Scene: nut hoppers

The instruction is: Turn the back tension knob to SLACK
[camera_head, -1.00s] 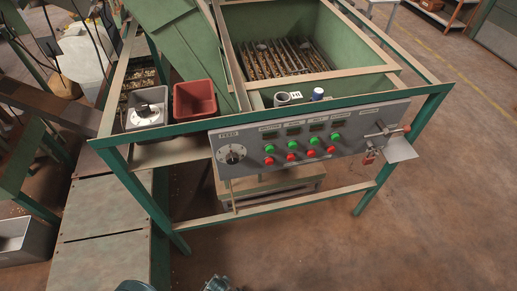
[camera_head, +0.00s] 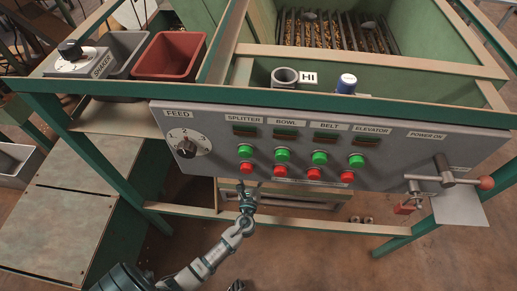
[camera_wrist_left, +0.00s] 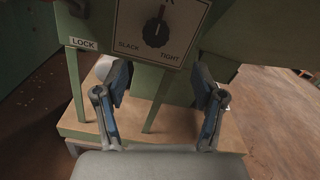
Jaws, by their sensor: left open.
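The tension knob (camera_wrist_left: 156,31) is a black knob on a white plate (camera_wrist_left: 183,22) in the left wrist view. SLACK is printed at the plate's lower left and TIGHT at its lower right. The knob's handle stands nearly upright, its top leaning slightly right. The plate's heading is cut off except for a final K. My left gripper (camera_wrist_left: 160,98) is open and empty, its two fingers below and to either side of the knob, apart from it. In the head view my left gripper (camera_head: 248,190) is in front of the panel's lower edge; the tension knob does not show there.
A LOCK label (camera_wrist_left: 83,44) sits left of the plate. The grey control panel (camera_head: 215,165) has a FEED dial (camera_head: 187,146), green and red buttons, and a T-handle (camera_head: 445,178) at right. A green frame rail (camera_head: 110,175) runs left.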

